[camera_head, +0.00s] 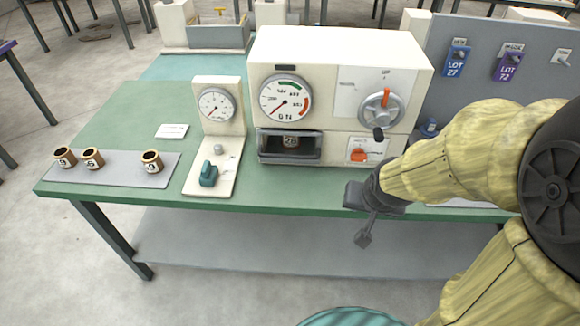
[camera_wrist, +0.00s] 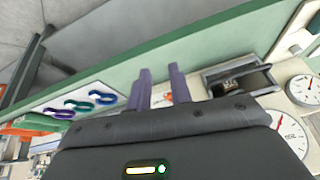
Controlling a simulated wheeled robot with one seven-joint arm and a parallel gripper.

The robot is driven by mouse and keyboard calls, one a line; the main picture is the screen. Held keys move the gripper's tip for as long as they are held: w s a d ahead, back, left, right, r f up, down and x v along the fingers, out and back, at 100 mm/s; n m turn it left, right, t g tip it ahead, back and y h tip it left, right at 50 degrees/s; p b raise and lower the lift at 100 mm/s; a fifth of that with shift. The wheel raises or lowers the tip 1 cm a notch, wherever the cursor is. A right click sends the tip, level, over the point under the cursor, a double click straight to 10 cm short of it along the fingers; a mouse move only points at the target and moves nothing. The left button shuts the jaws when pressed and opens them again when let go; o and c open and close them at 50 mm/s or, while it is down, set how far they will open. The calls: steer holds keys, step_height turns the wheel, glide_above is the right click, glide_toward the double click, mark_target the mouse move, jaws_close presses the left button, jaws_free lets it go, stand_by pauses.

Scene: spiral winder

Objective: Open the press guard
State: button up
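The press (camera_head: 340,50) is a white box on the green table, with a round gauge and a grey dial with an orange pointer. Its low front chamber has a dark-framed guard (camera_head: 288,158), and a small brown cup (camera_head: 291,141) shows inside. I cannot tell for sure whether the guard is shut. In the wrist view the chamber with its dark frame (camera_wrist: 240,92) lies right of my fingers. My gripper (camera_head: 364,232) is in front of the table edge, right of and below the chamber. In the wrist view its two fingers (camera_wrist: 160,82) are apart, with nothing seen held between them.
An orange knob (camera_head: 358,155) sits right of the chamber. A smaller gauge stand (camera_head: 218,125) with a teal lever (camera_head: 208,174) stands to the left. Several cups stand on a grey mat (camera_head: 120,176) farther left. A grey panel (camera_head: 490,88) with lot tags rises at right.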

steer(key=w+a+f+m+t+y+b, duration=0.2)
steer(key=a+f+m+t+b, duration=0.1)
steer(key=b, duration=0.8)
steer(key=w+a+f+m+t+y+b, duration=0.2)
steer(key=w+a+f+m+t+b, duration=0.1)
steer(key=b, duration=0.8)
steer(key=w+a+f+m+t+y+b, duration=0.2)
steer(key=f+t+b, duration=0.4)
steer(key=b, duration=0.5)
steer(key=shift+w+a+f+m+t, duration=0.2)
steer(key=shift+w+a+m+t, duration=0.5)
steer(key=shift+a+m, duration=0.4)
steer(key=shift+s+a+r+m+y+b, duration=0.3)
steer(key=shift+r+m+y+b, duration=0.1)
steer(key=shift+y+b, duration=0.25)
steer(key=shift+w, duration=0.1)
